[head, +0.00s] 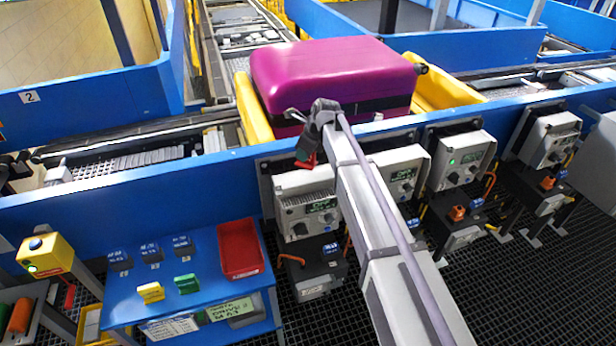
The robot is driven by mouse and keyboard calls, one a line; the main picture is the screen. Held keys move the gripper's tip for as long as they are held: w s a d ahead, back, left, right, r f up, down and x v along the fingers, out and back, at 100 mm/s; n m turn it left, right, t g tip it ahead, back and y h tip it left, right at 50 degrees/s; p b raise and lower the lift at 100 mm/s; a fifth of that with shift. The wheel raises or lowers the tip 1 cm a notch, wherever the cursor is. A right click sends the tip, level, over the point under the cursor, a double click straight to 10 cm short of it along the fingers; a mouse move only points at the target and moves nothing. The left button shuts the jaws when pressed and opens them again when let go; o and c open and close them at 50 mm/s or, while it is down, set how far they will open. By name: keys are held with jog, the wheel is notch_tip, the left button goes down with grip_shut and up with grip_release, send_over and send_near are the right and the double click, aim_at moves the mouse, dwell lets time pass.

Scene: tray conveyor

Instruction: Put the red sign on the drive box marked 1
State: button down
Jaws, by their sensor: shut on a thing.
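My gripper (305,156) is shut on the red sign (307,163), a small red piece that shows below the dark jaws. The gripper hangs above and just in front of the nearest grey drive box (305,206), apart from it as far as I can tell. More grey drive boxes stand along the blue beam to the right: one (405,172) partly behind my arm, another (462,160) and a farther one (550,138). Their number marks are too small to read, so I cannot tell which is marked 1. My arm hides part of the nearest boxes.
A magenta suitcase (330,75) lies in a yellow tray (252,112) on the conveyor behind the blue beam (130,195). A blue bench (200,262) at lower left bears a red bin (239,250), a yellow sign (151,292) and a green sign (187,284).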

aim_at(306, 163)
notch_tip(306, 163, down, 5)
jog(key=b, duration=0.3)
jog(key=shift+f+b, duration=0.1)
jog(key=shift+b, duration=0.3)
jog(key=shift+r+p, duration=0.3)
jog(key=shift+f+b, duration=0.3)
jog(key=c, duration=1.1)
grip_release()
jog(key=shift+r, duration=0.1)
jog(key=p+v, duration=1.1)
jog(key=v, duration=0.1)
jog(key=shift+d+r+p, duration=0.15)
jog(key=shift+r+p, duration=0.1)
jog(key=shift+p, duration=0.1)
